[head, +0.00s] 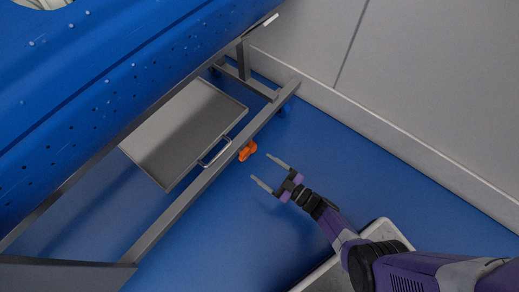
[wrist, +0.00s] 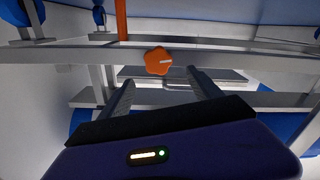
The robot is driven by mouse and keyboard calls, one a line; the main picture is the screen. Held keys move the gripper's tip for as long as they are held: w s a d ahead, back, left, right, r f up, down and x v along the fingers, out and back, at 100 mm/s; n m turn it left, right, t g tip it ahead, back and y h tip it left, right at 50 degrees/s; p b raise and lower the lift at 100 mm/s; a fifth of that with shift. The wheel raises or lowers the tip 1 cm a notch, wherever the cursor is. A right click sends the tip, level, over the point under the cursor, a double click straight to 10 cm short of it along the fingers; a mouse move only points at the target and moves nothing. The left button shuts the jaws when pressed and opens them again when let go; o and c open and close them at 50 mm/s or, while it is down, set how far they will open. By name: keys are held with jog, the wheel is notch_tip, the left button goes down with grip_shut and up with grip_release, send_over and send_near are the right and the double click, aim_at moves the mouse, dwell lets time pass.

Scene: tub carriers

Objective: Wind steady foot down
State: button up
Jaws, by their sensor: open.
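An orange star-shaped knob (head: 247,150) sits on the outer side of the carrier's lower grey rail (head: 200,186). In the wrist view the knob (wrist: 158,61) faces me, with a pale mark on its face. An orange post (wrist: 121,20) runs from the rail towards the top of the wrist view; its far end is cut off, so I cannot tell whether it touches the floor. My gripper (head: 262,168) is open and empty, pointing at the knob from the right, a short gap away. In the wrist view the knob lies just beyond and between the fingertips (wrist: 161,78).
A blue tub (head: 100,80) rests on the carrier frame. A grey tray with a handle (head: 190,130) hangs under it, behind the rail. Blue wheels (head: 285,108) show at the frame's corner near the grey wall (head: 420,90). The blue floor (head: 330,150) around my gripper is clear.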

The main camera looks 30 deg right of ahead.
aim_at(247, 155)
jog(key=shift+m, duration=0.5)
jog(key=b+x, duration=0.1)
jog(key=x, duration=0.6)
jog(key=shift+w+b, duration=0.35)
jog(key=shift+w, duration=0.05)
jog(key=c, duration=1.4)
